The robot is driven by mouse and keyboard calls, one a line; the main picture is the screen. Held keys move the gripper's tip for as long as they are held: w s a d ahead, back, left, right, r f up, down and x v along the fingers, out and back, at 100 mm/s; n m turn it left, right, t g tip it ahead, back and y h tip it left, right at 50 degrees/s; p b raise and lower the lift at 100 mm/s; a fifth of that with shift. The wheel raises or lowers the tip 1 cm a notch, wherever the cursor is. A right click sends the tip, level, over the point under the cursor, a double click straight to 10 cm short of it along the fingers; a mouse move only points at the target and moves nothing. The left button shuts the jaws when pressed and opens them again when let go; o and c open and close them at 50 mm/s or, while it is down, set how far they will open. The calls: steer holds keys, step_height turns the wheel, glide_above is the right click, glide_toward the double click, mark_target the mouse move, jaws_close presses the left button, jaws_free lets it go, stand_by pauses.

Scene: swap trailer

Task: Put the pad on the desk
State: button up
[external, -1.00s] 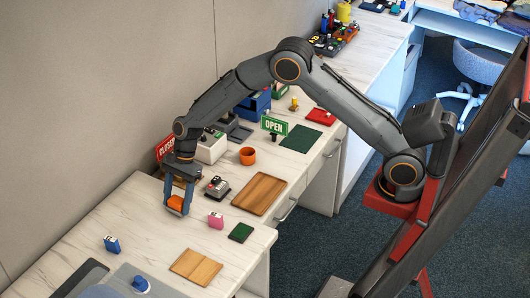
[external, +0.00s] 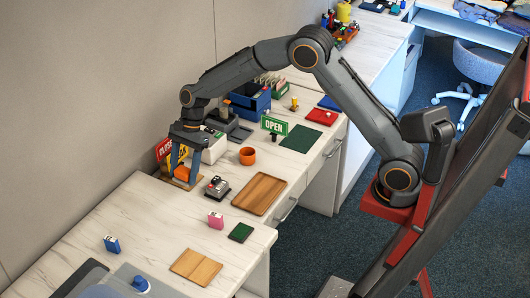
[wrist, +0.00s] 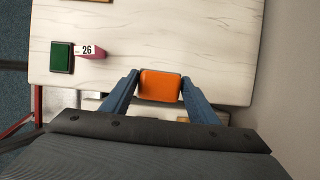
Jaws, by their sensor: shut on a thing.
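The orange pad (wrist: 160,86) sits between the two blue fingers of my gripper (wrist: 160,80) in the wrist view. My gripper (external: 183,179) is shut on it. In the external view the pad shows as a small orange patch (external: 182,172) between the fingers, partly hidden by them. My gripper is low over the left back part of the white marbled desk (external: 140,215), near the wall and beside the red CLOSED sign (external: 164,149). I cannot tell whether the pad touches the surface below.
A dark stamp-like device (external: 217,187), orange cup (external: 247,156) and wooden tray (external: 260,193) stand right of my gripper. A pink block (external: 215,220), green pad (external: 241,232), wooden board (external: 196,266) and blue block (external: 111,244) lie nearer. Bare desk lies left of the pink block.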

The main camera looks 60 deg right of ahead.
steer(key=d+f, duration=0.2)
steer(key=d, duration=1.2)
steer(key=n, duration=0.1)
glide_above(290, 166)
steer(key=w, duration=0.3)
step_height(290, 166, down, 6)
steer(key=r, duration=0.1)
steer(key=shift+g, duration=0.3)
steer(key=shift+s+d+f+p, duration=0.1)
steer(key=shift+f+p, duration=0.4)
steer(key=shift+f, duration=1.95)
steer(key=shift+s+d+f+p, duration=0.1)
steer(key=shift+f+p, duration=0.35)
steer(key=shift+f, duration=2)
steer(key=shift+f, duration=0.1)
steer(key=o, duration=1)
steer(key=shift+o, duration=0.2)
